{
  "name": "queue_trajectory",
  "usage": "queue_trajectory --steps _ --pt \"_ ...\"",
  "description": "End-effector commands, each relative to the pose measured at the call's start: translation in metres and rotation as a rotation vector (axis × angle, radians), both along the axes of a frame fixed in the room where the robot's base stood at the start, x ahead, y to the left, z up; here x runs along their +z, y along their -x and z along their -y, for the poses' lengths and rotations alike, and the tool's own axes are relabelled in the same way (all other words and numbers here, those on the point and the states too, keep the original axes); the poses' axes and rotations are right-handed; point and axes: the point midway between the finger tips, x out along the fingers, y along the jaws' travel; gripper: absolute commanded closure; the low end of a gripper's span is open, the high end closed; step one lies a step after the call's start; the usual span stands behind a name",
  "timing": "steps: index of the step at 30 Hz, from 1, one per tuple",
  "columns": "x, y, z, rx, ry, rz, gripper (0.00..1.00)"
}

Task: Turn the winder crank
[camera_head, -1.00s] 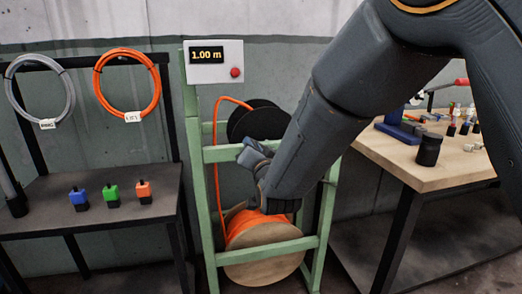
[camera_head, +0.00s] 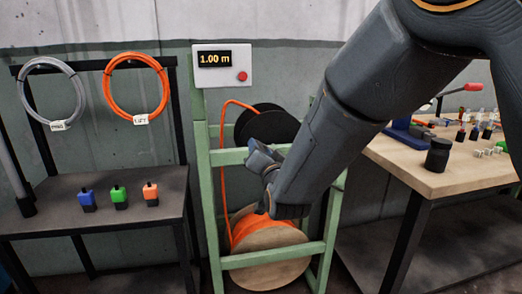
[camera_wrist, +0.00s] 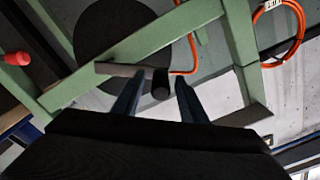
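The winder is a green frame (camera_head: 203,170) holding a black reel (camera_head: 268,122) and an orange cable spool (camera_head: 264,268). In the wrist view the black reel (camera_wrist: 112,30) is behind a green bar (camera_wrist: 140,42). The crank shows there as a dark arm (camera_wrist: 118,69) with a round black handle (camera_wrist: 160,86) pointing towards the camera. My gripper (camera_wrist: 158,92) is open, with one finger on each side of the handle; I cannot tell whether they touch it. In the head view my gripper (camera_head: 262,163) is in front of the green frame, and my arm hides the crank.
A display box (camera_head: 224,66) reading 1.00 m with a red button tops the frame. A dark shelf (camera_head: 100,220) with coloured blocks and hanging cable coils stands left. A wooden workbench (camera_head: 440,180) with tools stands right, close to my arm.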

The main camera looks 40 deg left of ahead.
Motion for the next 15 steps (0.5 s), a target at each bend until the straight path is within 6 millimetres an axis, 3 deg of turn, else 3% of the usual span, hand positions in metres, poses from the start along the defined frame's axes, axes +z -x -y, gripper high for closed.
queue_trajectory --steps 9,15 --pt "0.001 0.031 0.038 -0.001 0.000 0.000 0.61" --pt "0.001 0.044 0.053 -0.002 -0.001 0.001 0.61"
